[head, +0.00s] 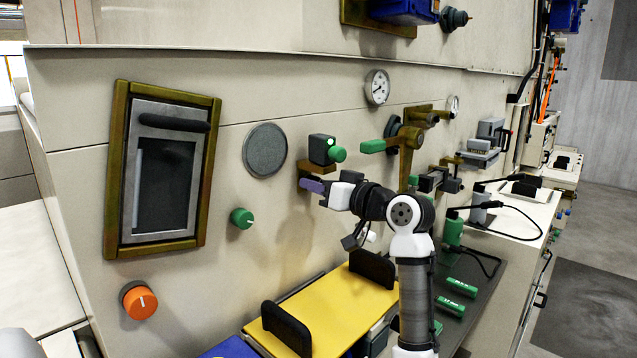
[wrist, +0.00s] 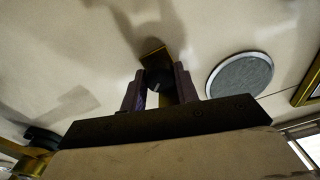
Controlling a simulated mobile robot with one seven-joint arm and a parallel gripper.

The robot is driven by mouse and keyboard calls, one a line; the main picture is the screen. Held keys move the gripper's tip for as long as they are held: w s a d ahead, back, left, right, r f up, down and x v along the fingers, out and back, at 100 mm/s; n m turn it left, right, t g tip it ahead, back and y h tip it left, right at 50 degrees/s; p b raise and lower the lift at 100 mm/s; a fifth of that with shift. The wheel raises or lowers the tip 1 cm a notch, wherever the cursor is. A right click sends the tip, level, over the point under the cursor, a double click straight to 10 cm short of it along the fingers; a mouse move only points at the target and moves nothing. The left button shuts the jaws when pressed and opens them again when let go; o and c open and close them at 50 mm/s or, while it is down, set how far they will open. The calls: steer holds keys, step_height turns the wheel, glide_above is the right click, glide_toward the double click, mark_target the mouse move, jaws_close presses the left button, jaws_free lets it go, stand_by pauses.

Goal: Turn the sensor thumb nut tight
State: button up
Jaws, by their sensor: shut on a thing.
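The sensor (head: 322,149) is a dark box with a lit green lamp and a green knob on its right side. It sits on a brass-brown bracket (head: 312,168) on the beige wall; the bracket also shows in the wrist view (wrist: 152,49). My gripper (head: 311,186) is just below the bracket, its purple fingers pointing at the wall. In the wrist view, my gripper (wrist: 160,82) has its fingers on either side of the dark, round thumb nut (wrist: 158,79) and is shut on it. In the head view the nut is hidden by the fingers.
A green-handled lever (head: 374,146) and brass valve parts (head: 407,150) project from the wall just right of the sensor. A round grey mesh disc (head: 265,150) lies left. A yellow shelf (head: 335,308) with black handles is below the arm.

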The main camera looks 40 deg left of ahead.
steer(key=shift+r+m+p, duration=0.1)
steer(key=shift+m+p, duration=0.3)
steer(key=shift+m, duration=0.9)
steer(key=o, duration=1)
steer(key=shift+d, duration=0.15)
steer(key=d+b, duration=0.1)
steer(key=d, duration=0.3)
steer(key=d+b, duration=0.2)
steer(key=d, duration=0.3)
steer(key=s+d+b, duration=0.1)
steer(key=d+b, duration=0.1)
steer(key=d, duration=0.2)
steer(key=shift+d, duration=0.3)
